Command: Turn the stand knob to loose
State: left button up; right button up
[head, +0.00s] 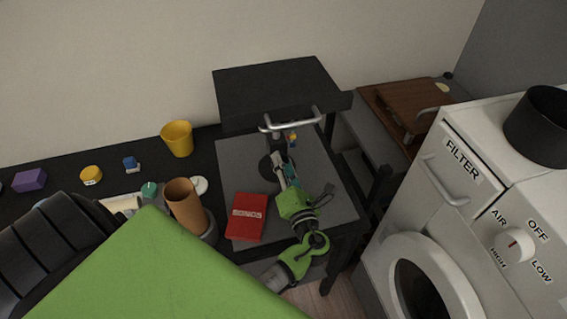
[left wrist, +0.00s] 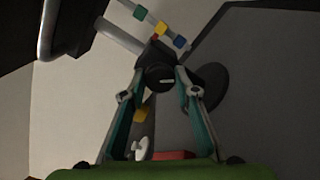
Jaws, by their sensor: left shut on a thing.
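The stand has a dark round base (head: 267,166) on the grey surface, and small red, yellow and blue pieces (head: 291,139) show near its top. In the left wrist view its dark knob (left wrist: 160,78) has a short pale mark. My left gripper (head: 282,170) reaches to the stand from the front. In the left wrist view the left gripper (left wrist: 160,84) has its two fingertips closed on the knob from both sides. The fingers and arm hide part of the stand in the head view. My right gripper is not in view.
A black slab with a silver handle (head: 292,121) is just behind the stand. A red book (head: 247,216) lies left of my arm. A brown cup (head: 185,203) and yellow cup (head: 177,138) stand further left. A white washer-like machine (head: 400,220) is at right.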

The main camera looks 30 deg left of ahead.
pick_arm(q)
jog(key=shift+n+b, duration=5.8)
jog(key=shift+n, duration=6.1)
jog(key=shift+r, duration=0.1)
jog(key=o, duration=1.1)
jog(key=shift+w, duration=0.1)
